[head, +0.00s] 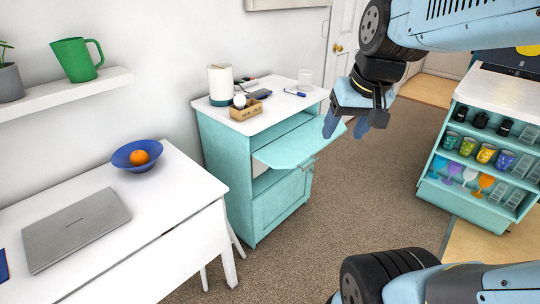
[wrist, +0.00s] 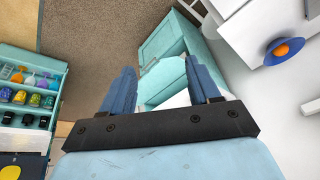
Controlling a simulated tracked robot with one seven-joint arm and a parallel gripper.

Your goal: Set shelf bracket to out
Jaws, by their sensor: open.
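A teal cabinet (head: 270,212) with a white top stands against the wall. A teal panel (head: 290,147) juts out from its upper front, above a dark opening and a lower door. A small grey fitting (head: 307,163) shows near the panel's right end; I cannot tell whether it is the shelf bracket or a handle. My gripper (head: 346,128) is open and empty, with blue fingers. In the head view it appears at the panel's right end; contact is unclear. In the wrist view the panel (wrist: 163,80) shows between and beyond the fingers (wrist: 160,70).
The cabinet top holds a wooden box (head: 246,111), a paper roll (head: 220,85) and small items. A white desk (head: 150,230) with a laptop (head: 76,228) and blue bowl (head: 124,157) is at left. A cup shelf (head: 455,197) stands right. Carpet between is clear.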

